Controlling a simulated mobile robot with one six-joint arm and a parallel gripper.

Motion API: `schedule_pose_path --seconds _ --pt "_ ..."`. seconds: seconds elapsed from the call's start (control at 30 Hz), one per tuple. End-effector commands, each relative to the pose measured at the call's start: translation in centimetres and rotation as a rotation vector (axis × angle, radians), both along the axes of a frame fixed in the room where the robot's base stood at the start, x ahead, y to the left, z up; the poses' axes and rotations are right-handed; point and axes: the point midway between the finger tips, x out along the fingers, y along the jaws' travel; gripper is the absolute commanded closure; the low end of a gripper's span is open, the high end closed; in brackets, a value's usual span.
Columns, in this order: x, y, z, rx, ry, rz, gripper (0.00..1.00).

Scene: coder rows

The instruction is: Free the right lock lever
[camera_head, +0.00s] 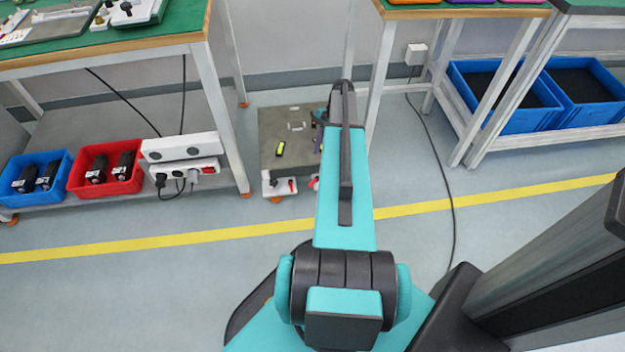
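A low grey platform cart (270,125) stands on the floor between two workbenches. At its near edge is a white corner fitting with a red lever (292,186), on the left. A second red lever, the right lock lever (314,183), shows at the near right corner, partly hidden by my teal arm. I cannot tell its position. My arm reaches forward over the cart's right side. A small teal and dark part of my wrist or gripper (319,117) shows beside the arm above the cart. The fingers are hidden or too small to tell open from shut.
A yellow-and-black item (280,148) lies on the cart. The left bench (130,43) has a blue bin (35,178), a red bin (106,168) and power strips on its lower shelf. A cable (440,170) crosses the floor at right. Floor in front of the cart is clear.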

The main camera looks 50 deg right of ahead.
Motion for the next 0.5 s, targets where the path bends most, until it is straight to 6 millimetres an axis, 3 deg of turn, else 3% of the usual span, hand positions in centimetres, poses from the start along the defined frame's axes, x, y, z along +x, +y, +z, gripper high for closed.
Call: schedule_pose_path --seconds 0.27,0.5 --pt "0.0 0.2 -0.4 0.000 0.001 0.001 0.72" --pt "0.0 0.9 -2.4 0.000 0.001 0.001 0.72"
